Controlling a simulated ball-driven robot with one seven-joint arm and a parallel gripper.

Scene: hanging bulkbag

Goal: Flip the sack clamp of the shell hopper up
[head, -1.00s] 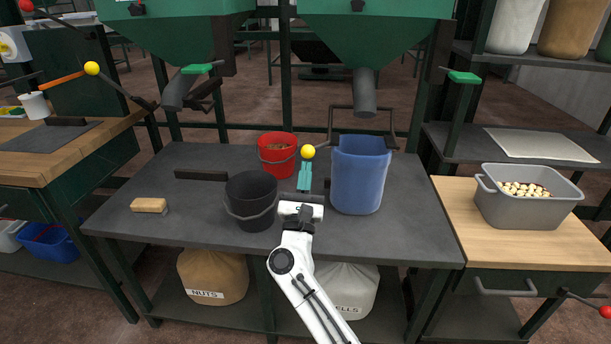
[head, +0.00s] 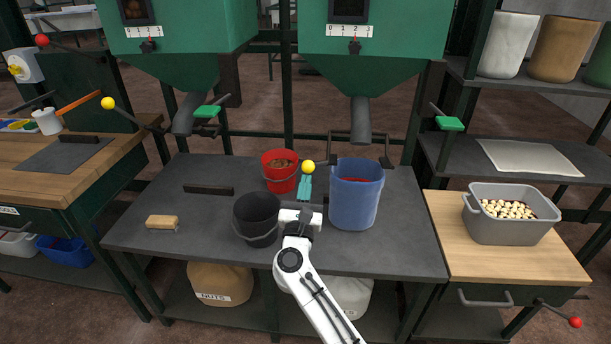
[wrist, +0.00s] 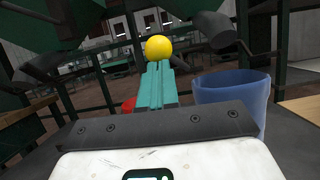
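The right green hopper (head: 375,75) has a dark spout with a bent-bar sack clamp (head: 392,145) around it. No hopper name is readable. A yellow ball knob (head: 308,167) is beside the clamp at its lower left. My gripper (head: 306,179) points away from me over the bench, its teal fingers close together with the tips at the knob. In the wrist view the knob (wrist: 158,48) stands right beyond the fingertips (wrist: 159,66), nearly whole. Whether the fingers grip it or only touch it is unclear.
A blue bin (head: 355,205) stands close right of my gripper. A black bucket (head: 257,220) and a red bucket (head: 279,172) are to its left. A grey crate (head: 510,228) sits on the right bench.

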